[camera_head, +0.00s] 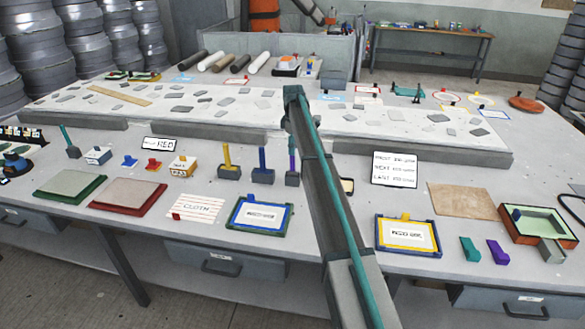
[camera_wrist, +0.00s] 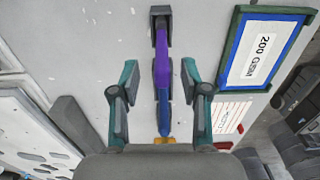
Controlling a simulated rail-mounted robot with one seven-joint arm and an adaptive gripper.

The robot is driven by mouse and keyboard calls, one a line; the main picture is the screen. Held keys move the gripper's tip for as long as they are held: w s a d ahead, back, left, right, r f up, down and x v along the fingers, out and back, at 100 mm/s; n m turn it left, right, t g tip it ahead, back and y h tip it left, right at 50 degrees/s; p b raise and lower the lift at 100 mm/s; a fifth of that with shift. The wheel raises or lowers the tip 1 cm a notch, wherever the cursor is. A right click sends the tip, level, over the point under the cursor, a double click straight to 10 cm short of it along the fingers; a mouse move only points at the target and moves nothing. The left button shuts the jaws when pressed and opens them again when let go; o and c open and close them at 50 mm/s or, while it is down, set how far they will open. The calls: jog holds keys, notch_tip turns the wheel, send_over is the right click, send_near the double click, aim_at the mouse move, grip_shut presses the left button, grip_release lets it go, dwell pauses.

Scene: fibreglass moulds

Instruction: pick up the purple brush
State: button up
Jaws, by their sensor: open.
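The purple brush (camera_head: 292,162) stands upright beside my arm in the head view, its dark block-shaped head at the bottom, partly hidden by the arm. In the wrist view the purple brush (camera_wrist: 163,55) runs from its dark block at the top edge down to the middle. My gripper (camera_wrist: 160,74) is open, with one finger on each side of the purple handle and visible gaps between. I cannot tell how far above the brush the fingers are. My gripper does not show clearly in the head view.
A blue brush (camera_head: 262,165) and a yellow brush (camera_head: 228,162) stand in line to the left, close by. A blue-and-green framed tray (camera_head: 233,222) lies in front. A long raised slab (camera_head: 240,118) with grey pieces lies behind. A white sign (camera_head: 395,169) stands right of my arm.

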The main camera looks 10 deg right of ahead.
jog(key=p, duration=0.2)
send_over(292, 171)
jog(key=f, duration=0.4)
jog(key=shift+w+d, duration=0.15)
jog(key=shift+w, duration=0.2)
grip_shut()
